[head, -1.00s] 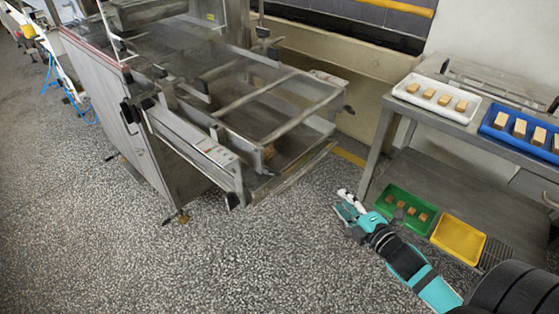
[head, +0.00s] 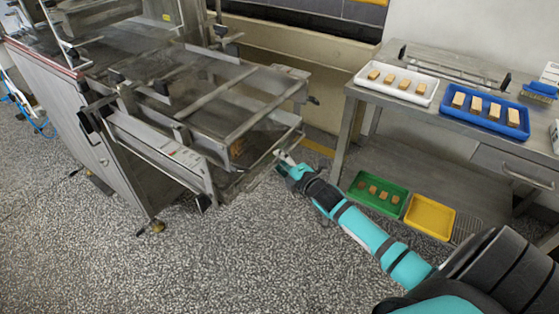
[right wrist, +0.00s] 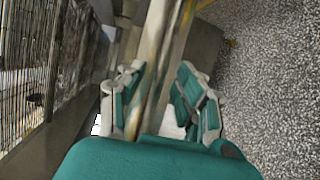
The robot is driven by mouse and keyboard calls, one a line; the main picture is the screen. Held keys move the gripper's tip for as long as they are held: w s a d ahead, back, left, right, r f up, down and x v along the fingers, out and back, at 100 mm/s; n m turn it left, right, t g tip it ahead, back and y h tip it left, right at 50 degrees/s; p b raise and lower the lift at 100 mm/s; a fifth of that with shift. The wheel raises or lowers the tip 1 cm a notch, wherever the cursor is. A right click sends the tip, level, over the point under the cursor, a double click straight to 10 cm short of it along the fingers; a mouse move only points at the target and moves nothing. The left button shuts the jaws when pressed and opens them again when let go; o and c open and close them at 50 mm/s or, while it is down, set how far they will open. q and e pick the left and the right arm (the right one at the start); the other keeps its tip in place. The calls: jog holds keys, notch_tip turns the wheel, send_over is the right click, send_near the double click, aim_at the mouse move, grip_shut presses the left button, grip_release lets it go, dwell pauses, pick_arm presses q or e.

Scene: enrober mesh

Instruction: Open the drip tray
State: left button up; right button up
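The drip tray (head: 252,179) is a grey metal tray low under the wire mesh at the machine's near end. Its end rim runs slantwise, and brown residue shows beneath the mesh. My right gripper (head: 284,161) is at the right part of this rim. In the right wrist view, the fingers of my right gripper (right wrist: 160,95) are apart, one on each side of a metal edge (right wrist: 160,45) that looks like the tray rim. A gap shows between the edge and the right finger. My left gripper is not in view.
A steel table (head: 445,110) at the right bears a white tray (head: 398,98) and a blue tray (head: 488,123) with brown pieces. A green tray (head: 366,203) and a yellow tray (head: 430,217) are on its lower level. The speckled floor before the machine is clear.

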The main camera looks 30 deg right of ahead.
jog(key=shift+w, duration=0.6)
grip_shut()
